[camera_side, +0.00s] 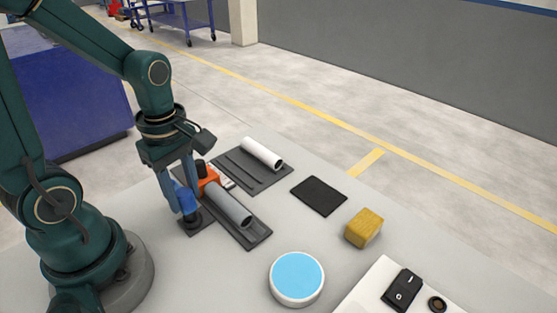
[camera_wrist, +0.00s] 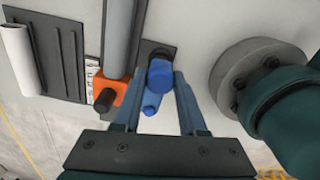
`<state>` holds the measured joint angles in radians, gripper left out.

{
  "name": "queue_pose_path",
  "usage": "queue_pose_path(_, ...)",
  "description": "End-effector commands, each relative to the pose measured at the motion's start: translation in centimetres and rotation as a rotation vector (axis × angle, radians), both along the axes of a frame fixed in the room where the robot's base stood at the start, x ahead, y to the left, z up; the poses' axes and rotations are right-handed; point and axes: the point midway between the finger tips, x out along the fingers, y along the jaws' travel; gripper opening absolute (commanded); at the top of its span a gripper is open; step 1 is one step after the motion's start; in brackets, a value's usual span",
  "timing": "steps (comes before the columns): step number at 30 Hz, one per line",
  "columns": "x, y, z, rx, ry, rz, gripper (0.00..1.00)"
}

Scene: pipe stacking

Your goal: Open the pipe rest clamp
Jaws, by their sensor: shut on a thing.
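The pipe rest (camera_side: 255,239) is a dark ribbed base holding a grey pipe (camera_side: 228,205); the pipe also shows in the wrist view (camera_wrist: 117,38). An orange clamp (camera_side: 208,178) with a black knob sits at the pipe's far end in the side view, and in the wrist view (camera_wrist: 110,88) it is left of my fingers. A blue handle (camera_wrist: 160,76) stands beside the clamp, above a dark round foot. My gripper (camera_wrist: 161,82) points down and is shut on the blue handle. The fingers partly hide the handle in the side view (camera_side: 185,200).
A white pipe (camera_side: 262,152) lies on a second dark rest (camera_side: 237,171) behind. A black pad (camera_side: 319,196), a yellow block (camera_side: 364,228), a blue-topped disc (camera_side: 297,277) and a switch panel (camera_side: 372,292) stand to the right. Bare table lies between them.

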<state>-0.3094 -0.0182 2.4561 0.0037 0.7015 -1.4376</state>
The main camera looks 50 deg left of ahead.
Motion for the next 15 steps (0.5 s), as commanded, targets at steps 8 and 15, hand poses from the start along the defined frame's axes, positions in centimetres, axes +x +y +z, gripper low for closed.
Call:
queue_pose_path(8, 0.0, -0.05, 0.01, -0.004, 0.0, 0.045, 0.0)
queue_pose_path(15, 0.0, -0.09, 0.02, -0.005, 0.001, 0.048, 0.0)
